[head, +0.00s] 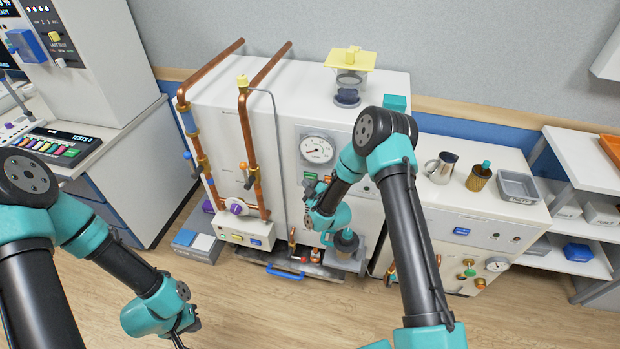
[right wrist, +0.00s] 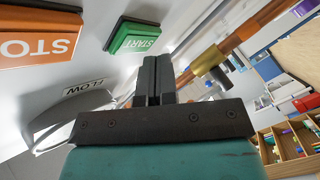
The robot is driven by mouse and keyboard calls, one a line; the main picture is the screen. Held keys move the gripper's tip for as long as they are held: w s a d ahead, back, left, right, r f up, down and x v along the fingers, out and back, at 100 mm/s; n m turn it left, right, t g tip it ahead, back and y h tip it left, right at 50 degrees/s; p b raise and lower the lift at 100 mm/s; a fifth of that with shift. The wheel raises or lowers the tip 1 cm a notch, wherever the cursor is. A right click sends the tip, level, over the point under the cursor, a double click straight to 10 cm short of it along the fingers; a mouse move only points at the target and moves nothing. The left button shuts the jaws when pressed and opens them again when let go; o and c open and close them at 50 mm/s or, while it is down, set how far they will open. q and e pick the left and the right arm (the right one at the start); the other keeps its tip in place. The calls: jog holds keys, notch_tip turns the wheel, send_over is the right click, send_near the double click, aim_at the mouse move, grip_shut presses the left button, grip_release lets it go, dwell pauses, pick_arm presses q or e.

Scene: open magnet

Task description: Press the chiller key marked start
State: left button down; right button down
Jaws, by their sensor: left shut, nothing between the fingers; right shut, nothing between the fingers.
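The green key marked START (right wrist: 137,38) is on the white chiller front in the right wrist view, beside the orange key marked STOP (right wrist: 40,40). In the head view the green key (head: 310,176) shows small below the round gauge, just above my right gripper (head: 308,190). My right gripper is shut and empty. In the right wrist view its fingertips (right wrist: 157,60) appear just beside the lower right edge of the START key; I cannot tell whether they touch it. My left gripper (head: 184,340) is low at the bottom edge of the head view, partly cut off.
Copper pipes (head: 250,150) with valves run down the cabinet front left of my right gripper. A round gauge (head: 317,150) sits above the keys. A dark container (head: 346,243) stands below my right wrist. In the right wrist view a FLOW label (right wrist: 85,88) lies near the gripper.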

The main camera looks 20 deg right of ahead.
jog(key=shift+w+d, duration=0.35)
jog(key=shift+w, duration=0.25)
dwell(0.9)
jog(key=shift+s, duration=0.1)
jog(key=shift+s+a, duration=0.4)
jog(key=shift+s, duration=0.25)
jog(key=shift+s+a, duration=0.1)
jog(key=s+a, duration=0.1)
jog(key=s, duration=0.1)
jog(key=s+a, duration=0.1)
jog(key=s, duration=0.1)
jog(key=shift+a, duration=0.2)
dwell(0.5)
dwell(0.7)
